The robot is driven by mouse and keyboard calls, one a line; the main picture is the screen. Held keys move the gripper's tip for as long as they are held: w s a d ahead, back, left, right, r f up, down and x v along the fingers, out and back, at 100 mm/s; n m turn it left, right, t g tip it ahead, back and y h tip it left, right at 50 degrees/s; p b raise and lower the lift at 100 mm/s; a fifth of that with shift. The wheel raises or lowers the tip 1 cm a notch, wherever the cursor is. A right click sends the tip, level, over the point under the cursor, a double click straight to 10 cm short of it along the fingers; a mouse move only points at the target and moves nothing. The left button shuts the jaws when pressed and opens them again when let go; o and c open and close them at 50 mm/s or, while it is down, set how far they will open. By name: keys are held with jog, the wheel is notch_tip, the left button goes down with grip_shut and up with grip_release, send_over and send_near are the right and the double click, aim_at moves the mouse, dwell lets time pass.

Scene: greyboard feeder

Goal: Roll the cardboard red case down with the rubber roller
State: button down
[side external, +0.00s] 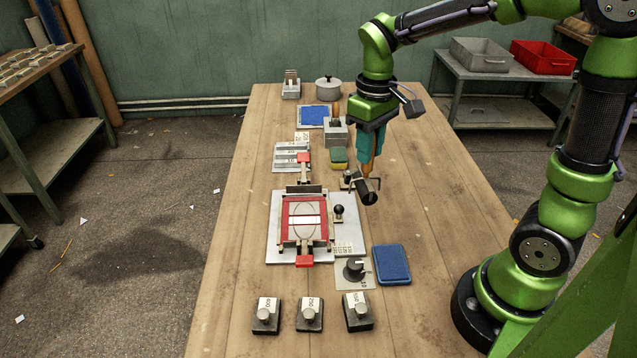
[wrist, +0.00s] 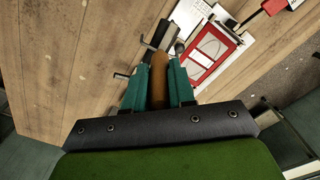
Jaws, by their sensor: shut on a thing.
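The red case (side external: 292,219) lies flat in the press-like fixture on the silver plate, with a white band across its middle and an oval outline. It also shows in the wrist view (wrist: 199,68), upper right. My gripper (side external: 370,158) is shut on the brown handle of the rubber roller (side external: 370,190), whose dark cylinder hangs below the fingers. The roller is in the air or just over the table, right of the case; the exact height is hard to tell. In the wrist view the handle (wrist: 158,82) sits between my teal fingers (wrist: 157,70).
A black-knobbed dial (side external: 354,268) and a blue pad (side external: 392,264) lie in front of the fixture. Several knobbed weights (side external: 309,314) stand at the near edge. A green-yellow sponge (side external: 339,157) and a grey block (side external: 336,132) stand behind. The right side of the table is bare.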

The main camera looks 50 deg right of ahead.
jog(key=w+a, duration=0.9)
jog(key=a, duration=0.2)
jog(key=shift+m, duration=0.7)
jog(key=shift+w+a+f, duration=0.1)
jog(key=shift+w+f, duration=0.05)
jog(key=shift+f, duration=1.25)
jog(key=shift+w+a+f, duration=0.1)
jog(key=shift+f, duration=2.25)
jog(key=shift+s+d+f, duration=0.1)
jog(key=shift+s+d, duration=0.1)
jog(key=shift+d, duration=1.1)
jog(key=shift+s+d, duration=0.2)
jog(key=shift+d, duration=1.05)
